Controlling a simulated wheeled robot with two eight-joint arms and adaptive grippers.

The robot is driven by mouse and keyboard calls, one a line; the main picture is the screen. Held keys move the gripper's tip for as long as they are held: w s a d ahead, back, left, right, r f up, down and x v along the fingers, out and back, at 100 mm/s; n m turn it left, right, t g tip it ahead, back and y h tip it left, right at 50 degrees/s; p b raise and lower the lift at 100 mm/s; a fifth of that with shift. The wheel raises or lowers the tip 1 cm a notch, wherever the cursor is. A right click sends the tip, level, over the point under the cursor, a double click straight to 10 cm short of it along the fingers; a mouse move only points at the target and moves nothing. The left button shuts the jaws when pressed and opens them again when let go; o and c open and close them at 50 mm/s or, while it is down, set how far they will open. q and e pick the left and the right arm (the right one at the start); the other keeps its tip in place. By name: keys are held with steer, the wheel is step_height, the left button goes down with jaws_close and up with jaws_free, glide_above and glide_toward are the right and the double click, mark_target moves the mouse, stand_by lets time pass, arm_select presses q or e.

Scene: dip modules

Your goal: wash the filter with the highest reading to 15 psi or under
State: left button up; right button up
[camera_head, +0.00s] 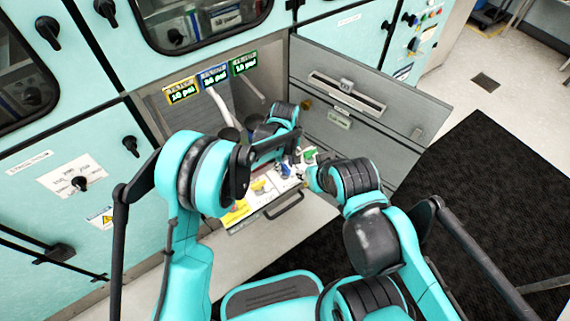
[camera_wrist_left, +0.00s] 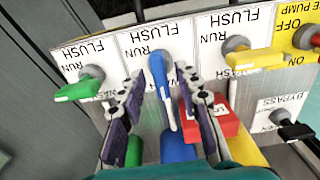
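In the head view, three readouts sit in the open bay: yellow (camera_head: 181,91), blue (camera_head: 214,75) and green (camera_head: 244,62). Their digits are too blurred to read surely. In the left wrist view, a blue lever (camera_wrist_left: 161,80) sits on a FLUSH/RUN panel, with a green lever (camera_wrist_left: 80,88) to its left and a yellow lever (camera_wrist_left: 255,55) to its right. My left gripper (camera_wrist_left: 163,112) is open, with its fingers on either side of the blue lever's lower part; contact is unclear. My right arm (camera_head: 350,185) reaches the panel's right side; its fingertips are not clear.
A red block-like handle (camera_wrist_left: 212,118) stands beside the left gripper's right finger. A black BYPASS lever (camera_wrist_left: 294,130) and a red pump lever (camera_wrist_left: 305,37) are at the right. The grey open door (camera_head: 365,115) borders the bay on the right.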

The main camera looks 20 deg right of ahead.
mark_target(285, 166)
arm_select(q)
step_height(285, 166, up, 12)
stand_by(0.7)
stand_by(0.4)
steer(key=s+a+r+m+t+h, duration=0.15)
steer(key=a+r, duration=0.35)
steer(key=a, duration=0.5)
steer(key=s+a+r+m+t+y, duration=0.1)
steer(key=s+a+r+t, duration=0.15)
steer(key=a+r, duration=0.45)
steer(key=s+a+f+m+t, duration=0.1)
steer(key=s+a+f+t, duration=0.2)
steer(key=s+a, duration=0.9)
steer(key=a, duration=0.4)
steer(key=shift+s+f+m, duration=0.3)
steer(key=shift+m, duration=0.05)
